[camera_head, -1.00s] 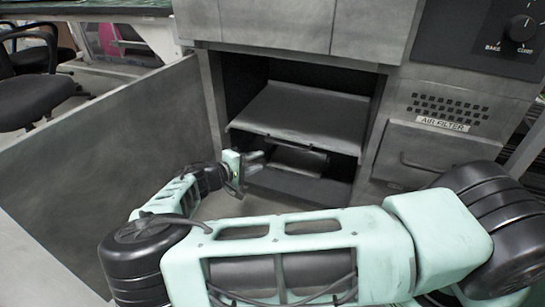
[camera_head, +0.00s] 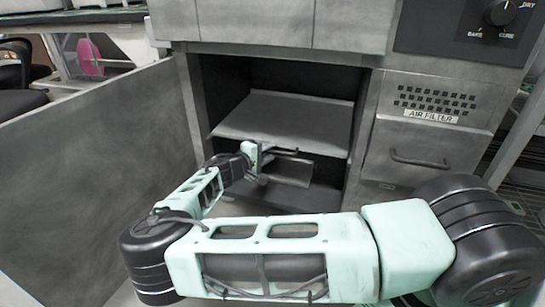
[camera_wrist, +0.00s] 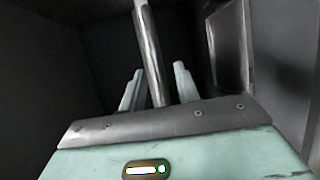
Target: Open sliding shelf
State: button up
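The sliding shelf (camera_head: 290,116) is a grey flat tray inside the open cabinet, its front edge near the opening. A dark flat part (camera_head: 288,172) shows just below that edge. My gripper (camera_head: 284,158) reaches in from the left at the shelf's front edge, with its fingers apart. In the wrist view, a slim grey metal bar (camera_wrist: 150,50), which looks like a handle, runs between the two pale fingers of my gripper (camera_wrist: 158,70). I cannot tell whether either finger touches the bar.
The cabinet door (camera_head: 95,150) stands open on the left, beside my arm. A drawer with a handle (camera_head: 420,160) is on the right, under the air filter grille (camera_head: 435,99). A chair (camera_head: 18,75) is at the far left. The lower cabinet bay looks dark.

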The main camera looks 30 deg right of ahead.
jog(key=shift+b+x, duration=0.3)
jog(key=shift+x, duration=0.95)
grip_shut()
jog(key=shift+a+r, duration=0.1)
jog(key=shift+a, duration=0.05)
jog(key=shift+s+a+p, duration=0.25)
jog(key=shift+a+p, duration=0.05)
jog(key=s+a+p, duration=0.8)
jog(key=s+a, duration=0.9)
jog(key=a, duration=0.4)
jog(key=shift+a, duration=0.35)
grip_release()
